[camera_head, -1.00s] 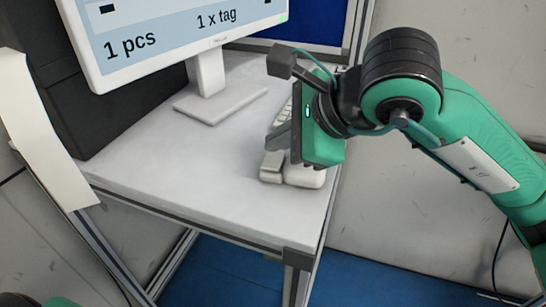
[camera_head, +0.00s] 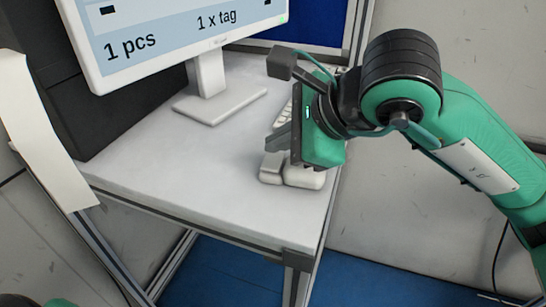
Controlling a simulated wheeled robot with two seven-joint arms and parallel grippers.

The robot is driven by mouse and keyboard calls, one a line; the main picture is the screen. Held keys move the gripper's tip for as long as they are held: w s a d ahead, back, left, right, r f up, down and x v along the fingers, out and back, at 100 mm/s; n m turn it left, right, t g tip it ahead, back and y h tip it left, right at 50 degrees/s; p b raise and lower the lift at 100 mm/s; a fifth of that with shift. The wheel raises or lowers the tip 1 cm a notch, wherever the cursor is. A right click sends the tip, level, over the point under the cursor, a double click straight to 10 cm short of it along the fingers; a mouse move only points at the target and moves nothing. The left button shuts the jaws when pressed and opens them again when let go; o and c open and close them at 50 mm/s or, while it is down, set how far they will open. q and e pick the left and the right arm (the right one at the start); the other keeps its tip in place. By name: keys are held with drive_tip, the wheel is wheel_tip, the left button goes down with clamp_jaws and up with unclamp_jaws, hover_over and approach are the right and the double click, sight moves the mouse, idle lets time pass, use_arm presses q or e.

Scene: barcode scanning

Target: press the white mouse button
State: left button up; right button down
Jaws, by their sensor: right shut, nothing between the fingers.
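The white mouse (camera_head: 303,178) lies on the light grey table near its right front corner. Its left front part shows as a separate block. My right gripper (camera_head: 272,145) is just above the mouse, coming in from the right, with its fingers pointing left. The fingers are shut and empty. The green gripper body hides part of the mouse, and I cannot tell whether a finger touches it. Only a small piece of my left arm shows at the bottom left corner; its gripper is out of view.
A monitor (camera_head: 175,40) stands on the table (camera_head: 170,160) at the back left, reading "1 pcs" and "1 x tag". A dark box (camera_head: 75,90) stands at the left. The table's middle front is clear.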

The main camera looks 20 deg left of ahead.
sight(279, 163)
idle(0.8)
drive_tip(key=shift+f+b, duration=0.4)
drive_tip(key=shift+b, duration=0.4)
drive_tip(key=shift+f+b, duration=0.45)
drive_tip(key=shift+b, duration=0.2)
idle(0.3)
drive_tip(key=shift+r, duration=0.9)
drive_tip(key=shift+r+p, duration=1.15)
drive_tip(key=shift+r, duration=1.35)
